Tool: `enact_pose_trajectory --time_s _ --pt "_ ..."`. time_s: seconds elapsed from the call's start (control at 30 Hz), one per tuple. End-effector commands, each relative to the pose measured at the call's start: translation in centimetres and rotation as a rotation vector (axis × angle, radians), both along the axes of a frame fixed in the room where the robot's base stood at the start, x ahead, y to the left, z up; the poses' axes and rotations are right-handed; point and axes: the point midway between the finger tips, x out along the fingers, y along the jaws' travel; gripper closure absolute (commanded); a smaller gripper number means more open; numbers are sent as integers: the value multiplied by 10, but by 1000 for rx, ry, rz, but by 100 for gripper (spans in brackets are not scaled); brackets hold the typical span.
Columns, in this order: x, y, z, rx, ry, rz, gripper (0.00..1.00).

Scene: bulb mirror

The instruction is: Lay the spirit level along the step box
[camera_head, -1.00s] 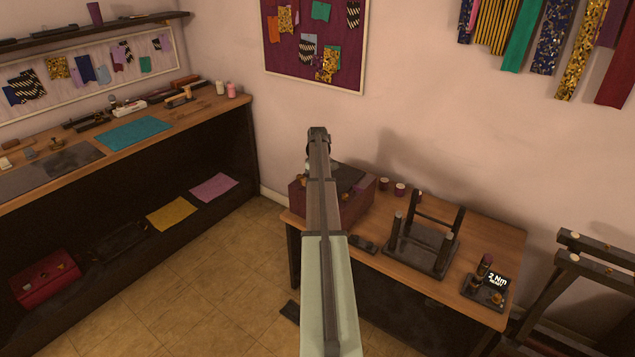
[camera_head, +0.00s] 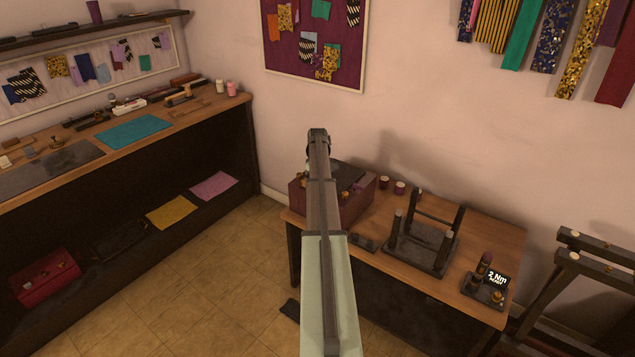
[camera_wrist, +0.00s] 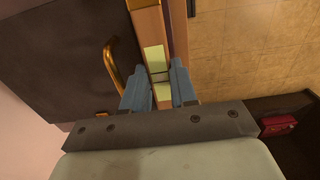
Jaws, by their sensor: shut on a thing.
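The step box (camera_head: 358,206) is a maroon box with a dark top at the left end of the table in the head view. My arm covers part of it. In the wrist view its dark top (camera_wrist: 70,50) fills the left, with a curved brass handle (camera_wrist: 112,62). The spirit level (camera_wrist: 147,22) is a wooden bar with pale green windows, running up the picture near the box's edge. My gripper (camera_wrist: 160,92) has its blue fingers shut on the level, one at each side. Whether the level touches the box top, I cannot tell. My arm hides the gripper in the head view.
The table (camera_head: 390,268) also holds a dark upturned stool-like frame (camera_head: 425,250), small pots (camera_head: 398,187) and a "2 Nm" display (camera_head: 498,278). Open floor (camera_wrist: 245,50) lies right of the level in the wrist view. A long workbench (camera_head: 190,120) stands at the left.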

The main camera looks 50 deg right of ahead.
Motion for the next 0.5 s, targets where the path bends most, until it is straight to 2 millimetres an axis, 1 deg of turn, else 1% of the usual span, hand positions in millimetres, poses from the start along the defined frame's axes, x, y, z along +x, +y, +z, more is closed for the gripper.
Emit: enact_pose_trajectory --time_s 0.27,0.3,0.5 --pt "0 0 -9 1 0 0 97" --pt "0 0 -9 0 0 0 70" --pt "0 0 -8 0 0 0 51"
